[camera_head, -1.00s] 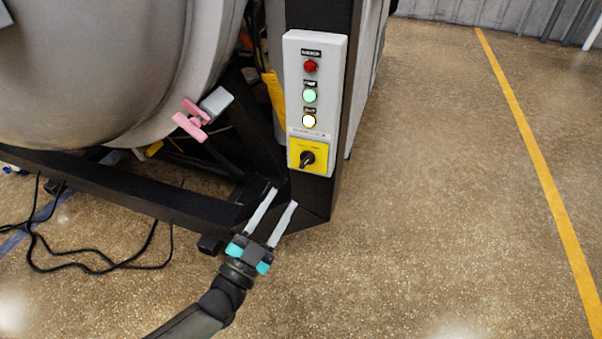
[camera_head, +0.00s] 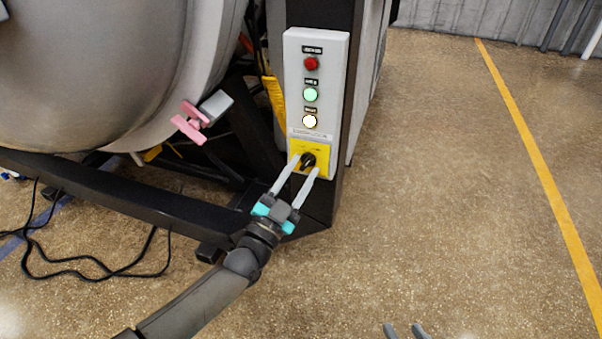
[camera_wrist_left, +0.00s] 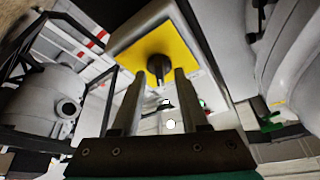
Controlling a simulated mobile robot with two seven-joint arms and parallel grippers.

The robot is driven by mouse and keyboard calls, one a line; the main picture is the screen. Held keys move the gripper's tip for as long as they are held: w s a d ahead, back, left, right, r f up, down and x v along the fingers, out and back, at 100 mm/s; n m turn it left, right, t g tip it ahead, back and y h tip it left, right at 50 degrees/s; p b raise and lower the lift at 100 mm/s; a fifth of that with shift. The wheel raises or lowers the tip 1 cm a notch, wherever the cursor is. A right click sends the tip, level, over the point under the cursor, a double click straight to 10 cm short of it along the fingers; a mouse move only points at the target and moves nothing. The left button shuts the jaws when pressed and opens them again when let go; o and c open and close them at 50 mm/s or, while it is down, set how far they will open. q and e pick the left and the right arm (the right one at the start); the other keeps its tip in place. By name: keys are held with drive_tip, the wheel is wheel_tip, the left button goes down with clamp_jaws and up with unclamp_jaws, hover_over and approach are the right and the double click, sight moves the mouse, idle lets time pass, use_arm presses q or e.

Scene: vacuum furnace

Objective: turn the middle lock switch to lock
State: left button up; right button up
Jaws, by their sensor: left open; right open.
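A black rotary switch knob (camera_head: 308,160) sits on a yellow plate (camera_head: 325,156) low on a light grey control panel (camera_head: 331,90). Its lettering is too small to read. My left gripper (camera_head: 306,164) is open, its two pale fingers pointing up at the knob, one tip on each side of it. In the left wrist view the knob (camera_wrist_left: 159,68) shows between the two fingertips (camera_wrist_left: 158,78); I cannot tell whether they touch it. My right gripper (camera_head: 405,331) shows only as two grey, parted fingertips at the bottom edge, far from the panel.
Above the knob are a red button (camera_head: 311,63), a green light (camera_head: 310,95) and a lit white light (camera_head: 309,121). A pink clamp handle (camera_head: 190,123) is on the large grey vessel (camera_head: 95,75) at left. A black frame beam (camera_head: 110,190) runs below it. Open floor lies right.

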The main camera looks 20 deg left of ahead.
use_arm(q)
drive_tip(key=shift+c, duration=0.4)
clamp_jaws()
